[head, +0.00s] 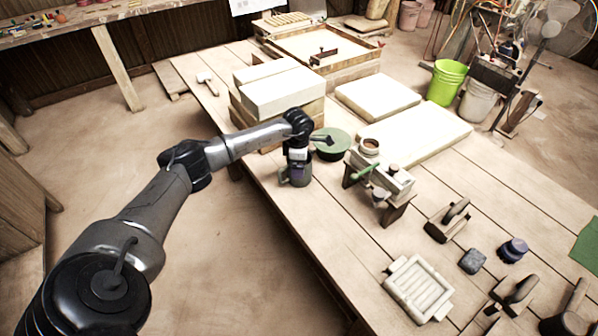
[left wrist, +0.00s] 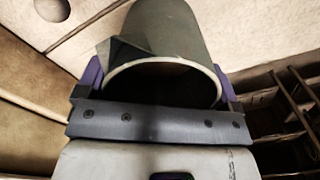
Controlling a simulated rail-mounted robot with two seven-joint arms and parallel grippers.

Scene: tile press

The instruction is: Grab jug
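The jug (head: 303,179) is a grey-green vessel with a handle. It stands upright at the table's near left edge, partly hidden under my left gripper. In the left wrist view the jug (left wrist: 172,32) shows its open, dark mouth, rim and pointed spout. My left gripper (head: 296,170) comes down over the jug from above. In the left wrist view its two purple fingers (left wrist: 160,82) stand wide apart, one on each side of the rim, and look open. Whether they touch the jug is hard to tell. My right gripper is in neither view.
A green round disc (head: 331,146) lies just behind the jug. A wooden press stand (head: 383,172) with a small pot on it is to the right. White slabs (head: 283,92) are stacked behind. A tile mould (head: 418,288) and hand tools lie toward the front right.

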